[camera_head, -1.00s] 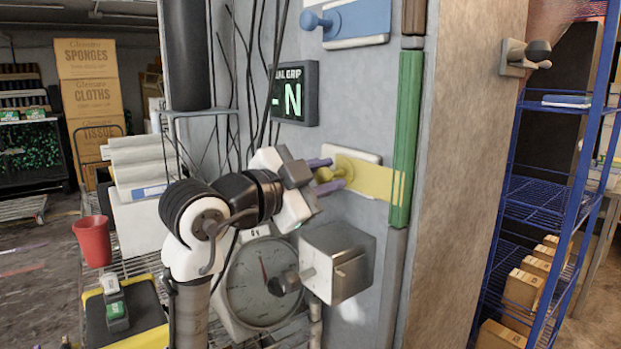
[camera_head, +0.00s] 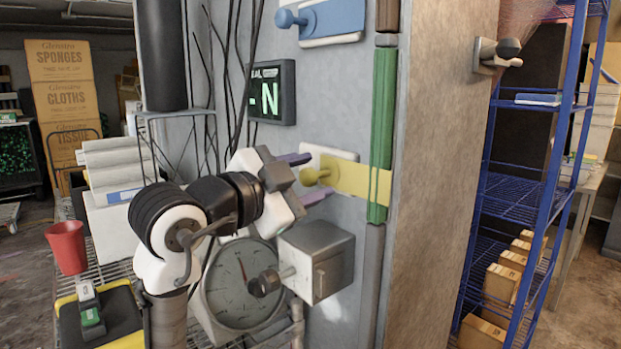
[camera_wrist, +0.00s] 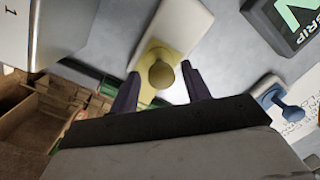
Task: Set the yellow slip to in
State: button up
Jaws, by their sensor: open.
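The yellow slip (camera_head: 358,180) is a flat bar with a round knob (camera_head: 312,176) at its left end, lying over a white plate (camera_head: 330,155) on the grey wall. Its right end lies across the green vertical strip (camera_head: 382,120). My gripper (camera_head: 308,178) is open, with its purple fingers spread above and below the knob in the head view. In the wrist view the yellow knob (camera_wrist: 162,75) sits between and just beyond the spread fingers (camera_wrist: 160,88), apart from both.
A blue slip (camera_head: 335,18) with its own knob is above. A grey box (camera_head: 316,262) and a dial gauge (camera_head: 240,283) sit below my gripper. A dark display (camera_head: 270,92) and hanging cables are at upper left. Blue shelving (camera_head: 545,170) stands right.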

jog(key=b+v, duration=0.3)
jog(key=v, duration=1)
jog(key=shift+s, duration=0.1)
